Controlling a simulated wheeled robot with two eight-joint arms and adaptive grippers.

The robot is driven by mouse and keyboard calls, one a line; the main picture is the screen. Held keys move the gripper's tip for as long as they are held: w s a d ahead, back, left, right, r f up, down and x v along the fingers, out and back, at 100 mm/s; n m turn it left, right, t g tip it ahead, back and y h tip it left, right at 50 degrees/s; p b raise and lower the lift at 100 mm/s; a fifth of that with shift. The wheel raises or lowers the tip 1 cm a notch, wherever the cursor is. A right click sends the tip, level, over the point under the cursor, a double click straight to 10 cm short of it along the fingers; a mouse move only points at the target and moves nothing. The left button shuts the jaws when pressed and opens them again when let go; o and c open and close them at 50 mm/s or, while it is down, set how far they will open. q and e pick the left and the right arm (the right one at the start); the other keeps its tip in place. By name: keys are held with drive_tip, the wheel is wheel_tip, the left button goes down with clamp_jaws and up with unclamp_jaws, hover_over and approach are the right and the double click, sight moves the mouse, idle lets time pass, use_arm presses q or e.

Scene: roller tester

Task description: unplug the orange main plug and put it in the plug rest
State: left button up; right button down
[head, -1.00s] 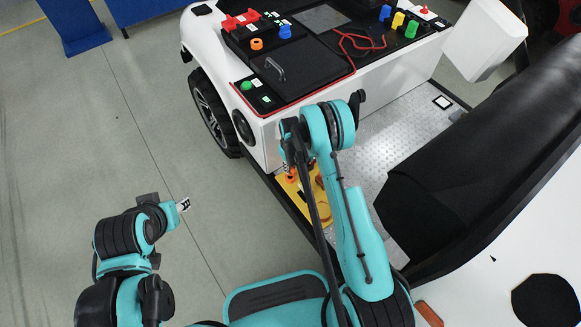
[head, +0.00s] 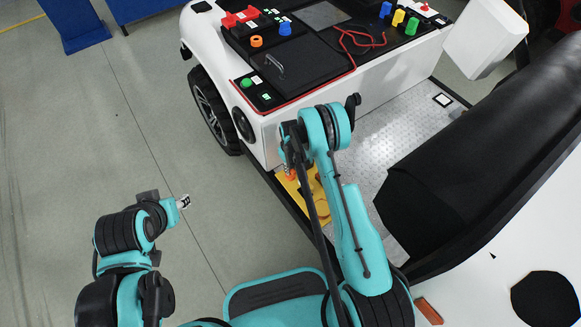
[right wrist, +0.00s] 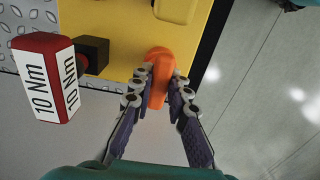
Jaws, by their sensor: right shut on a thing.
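The orange plug (right wrist: 160,66) stands at the edge of a yellow panel in the right wrist view. A bit of it shows in the head view (head: 290,175), below my right wrist. My right gripper (right wrist: 160,90) is shut on the plug, with one finger on each side. I cannot tell whether the plug is seated or free. My left gripper (head: 184,202) hangs over bare floor at the left, far from the plug; its jaws are too small to read. I cannot make out which part is the plug rest.
The yellow panel (right wrist: 120,22) carries a black block (right wrist: 93,53) and a yellow part (right wrist: 174,9). A red and white "10 Nm" box (right wrist: 44,75) is close left of the gripper. A white vehicle (head: 330,108) stands beyond my right arm.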

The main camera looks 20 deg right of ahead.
drive_tip(key=shift+f, duration=0.2)
drive_tip(key=c, duration=1.4)
unclamp_jaws()
wheel_tip(320, 180, up, 12)
